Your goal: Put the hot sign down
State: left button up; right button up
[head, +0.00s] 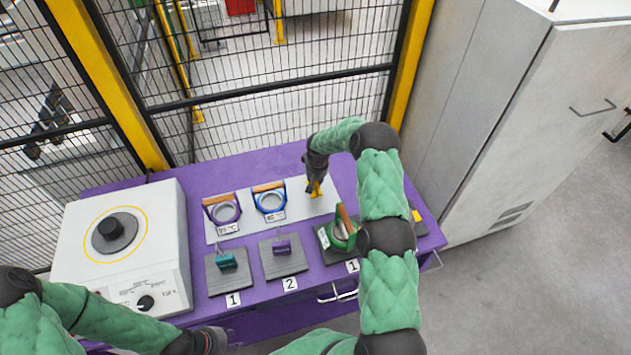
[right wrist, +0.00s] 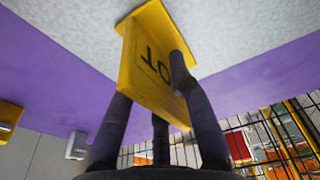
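The yellow hot sign (right wrist: 150,72) is a small folded-looking plate with black letters, upside down in the right wrist view. Its wide yellow foot meets the pale mat, seemingly touching it. My right gripper (right wrist: 155,85) has its dark fingers closed around the sign. In the head view the right gripper (head: 316,180) points down at the right end of the pale mat (head: 300,208), with the yellow sign (head: 316,189) at its tips. My left gripper (head: 212,341) is low at the bottom edge; its fingertips are not clear.
A green ring (head: 343,235) stands on a dark plate beside my right arm. A hotplate (head: 75,245) fills the table's left. Mesh fencing stands behind; a cabinet (head: 490,110) stands right.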

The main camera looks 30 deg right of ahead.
jog(key=shift+r, duration=0.15)
jog(key=r, duration=0.4)
jog(key=s+r, duration=0.1)
jog(key=r, duration=0.3)
jog(key=r+p, duration=0.1)
jog(key=r, duration=0.3)
jog(key=shift+s+a, duration=0.25)
jog(key=shift+s, duration=0.15)
